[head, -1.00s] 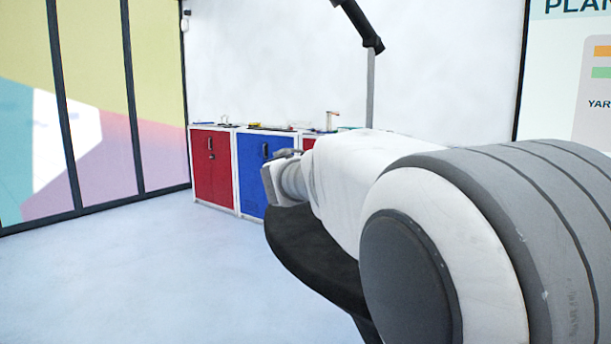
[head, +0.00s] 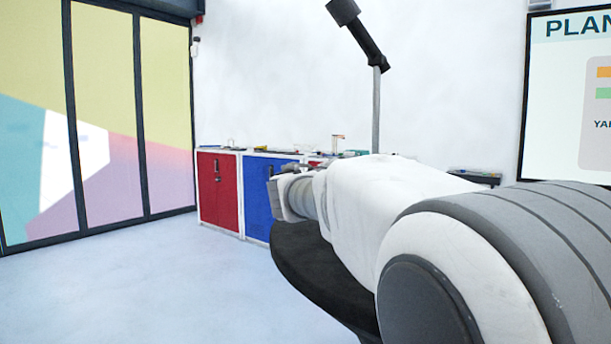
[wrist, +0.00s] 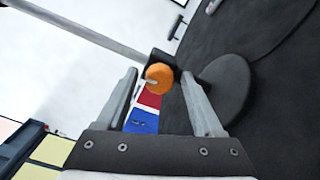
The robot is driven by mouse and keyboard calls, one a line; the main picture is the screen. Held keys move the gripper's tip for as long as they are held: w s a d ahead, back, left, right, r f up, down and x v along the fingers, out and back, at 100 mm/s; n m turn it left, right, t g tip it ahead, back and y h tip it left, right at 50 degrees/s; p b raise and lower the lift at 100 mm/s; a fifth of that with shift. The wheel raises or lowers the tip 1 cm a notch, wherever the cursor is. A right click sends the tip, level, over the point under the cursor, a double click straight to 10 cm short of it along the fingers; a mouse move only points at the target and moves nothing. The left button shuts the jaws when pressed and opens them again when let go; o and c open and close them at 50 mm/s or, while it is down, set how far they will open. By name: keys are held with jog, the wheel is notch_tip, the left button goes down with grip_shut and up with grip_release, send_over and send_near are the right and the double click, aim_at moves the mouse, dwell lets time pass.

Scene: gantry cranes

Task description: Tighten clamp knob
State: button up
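An orange round knob (wrist: 160,76) shows in the wrist view, in front of a black clamp block (wrist: 151,65). A grey pole (wrist: 95,36) runs from the block to the upper left. My gripper (wrist: 158,73) is open, with one finger on each side of the knob in the picture. A gap shows between the knob and each finger. I cannot tell how deep the knob lies between the fingertips. In the head view a grey pole (head: 376,110) with a black jointed arm (head: 360,35) rises behind my arm. The knob is not visible there.
Red (head: 218,190) and blue (head: 256,205) cabinets stand along the back wall with small items on top. A shelf (head: 475,176) and a wall board (head: 570,100) are at right. Light floor (head: 150,285) is clear at left. A dark round surface (wrist: 280,110) fills the wrist view's right side.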

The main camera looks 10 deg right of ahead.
jog(key=shift+a, duration=0.1)
jog(key=p+v, duration=0.1)
jog(key=v, duration=1.6)
jog(key=shift+s, duration=0.15)
